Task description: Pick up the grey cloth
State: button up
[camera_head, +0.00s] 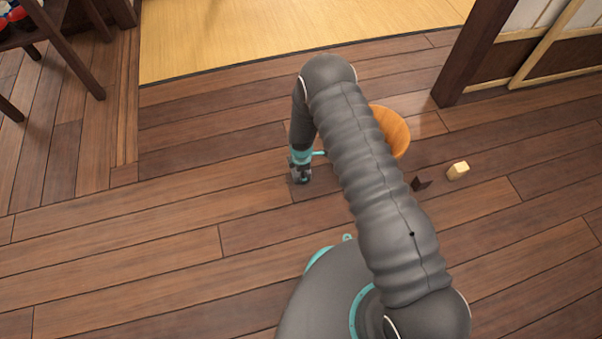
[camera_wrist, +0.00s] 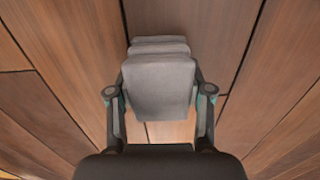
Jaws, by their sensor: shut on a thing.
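The grey cloth (camera_wrist: 160,85) shows in the wrist view as a folded, layered pad between the two fingers of my gripper (camera_wrist: 160,95). My gripper is shut on it, with one finger at each side. Wooden floor boards lie behind the cloth; I cannot tell how far it is above them. In the head view my gripper (camera_head: 300,175) points down over the floor, left of the arm's middle. The cloth is too small and too covered to make out clearly there.
A round orange-brown wooden thing (camera_head: 392,132) is partly hidden behind my arm. A small pale yellow block (camera_head: 458,171) and a dark brown piece (camera_head: 421,184) lie on the floor to the right. A dark wooden post (camera_head: 468,55) stands at upper right.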

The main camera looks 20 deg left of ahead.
jog(key=shift+r, duration=0.45)
notch_tip(320, 180, up, 3)
jog(key=shift+a+f, duration=0.1)
jog(key=shift+f, duration=0.1)
jog(key=d+r, duration=0.7)
jog(key=d, duration=0.4)
jog(key=shift+d+p, duration=0.4)
